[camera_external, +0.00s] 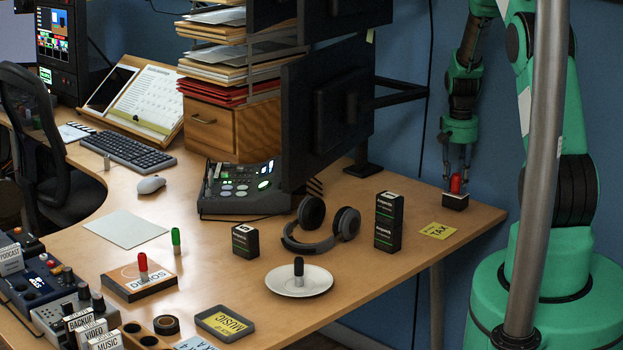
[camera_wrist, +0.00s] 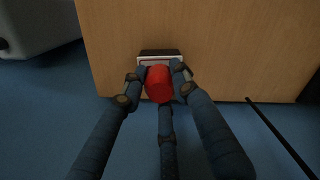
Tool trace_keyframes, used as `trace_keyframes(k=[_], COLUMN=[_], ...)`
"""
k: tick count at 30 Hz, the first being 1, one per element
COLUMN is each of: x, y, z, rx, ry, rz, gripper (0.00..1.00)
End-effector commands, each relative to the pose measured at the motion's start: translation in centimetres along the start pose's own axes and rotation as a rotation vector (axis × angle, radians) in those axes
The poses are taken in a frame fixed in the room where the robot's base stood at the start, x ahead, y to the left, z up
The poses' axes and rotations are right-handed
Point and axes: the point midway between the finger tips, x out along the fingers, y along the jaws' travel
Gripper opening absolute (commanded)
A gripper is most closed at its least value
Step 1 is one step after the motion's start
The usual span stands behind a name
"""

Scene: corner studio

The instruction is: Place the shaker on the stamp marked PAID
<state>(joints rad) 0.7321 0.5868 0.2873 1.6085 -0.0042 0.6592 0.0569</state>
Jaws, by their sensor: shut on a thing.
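A small shaker with a red top (camera_external: 455,184) is between the fingers of my gripper (camera_external: 457,174) at the table's far right corner. In the wrist view, its red top (camera_wrist: 158,84) sits between the fingers of my gripper (camera_wrist: 157,88). A low dark block (camera_external: 455,202), perhaps the stamp, lies directly below it near the table edge. In the wrist view, the block (camera_wrist: 160,53) shows a pale, framed top behind the shaker. I cannot read PAID on it. The shaker looks upright; I cannot tell whether its bottom touches the block.
A yellow TAX card (camera_external: 438,231) and stacked black boxes (camera_external: 388,236) are left of the block. Headphones (camera_external: 318,232) and a white plate (camera_external: 272,283) bearing a black-topped shaker (camera_external: 299,272) are farther left. Another red-topped shaker (camera_external: 143,266) stands on the DEMOS box (camera_external: 165,281); a green-topped one (camera_external: 176,240) is near.

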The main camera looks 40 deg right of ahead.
Motion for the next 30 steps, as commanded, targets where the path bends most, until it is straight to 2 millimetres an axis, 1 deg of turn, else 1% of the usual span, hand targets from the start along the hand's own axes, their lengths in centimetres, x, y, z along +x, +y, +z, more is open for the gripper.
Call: trace_keyframes(k=[9, 10, 12, 13, 23, 26, 30], x=[0.2, 0.2, 0.2, 0.2, 0.1, -0.2, -1.4], y=[0.0, 0.0, 0.0, 0.0, 0.0, 0.0, 0.0], z=[0.0, 0.0, 0.0, 0.0, 0.0, 0.0, 0.0], rx=[0.000, 0.000, 0.000, 0.000, 0.000, 0.000, 0.000], ry=[0.000, 0.000, 0.000, 0.000, 0.000, 0.000, 0.001], rz=[0.000, 0.000, 0.000, 0.000, 0.000, 0.000, 0.000], gripper=[0.05, 0.31, 0.45, 0.48, 0.48, 0.48, 0.48])
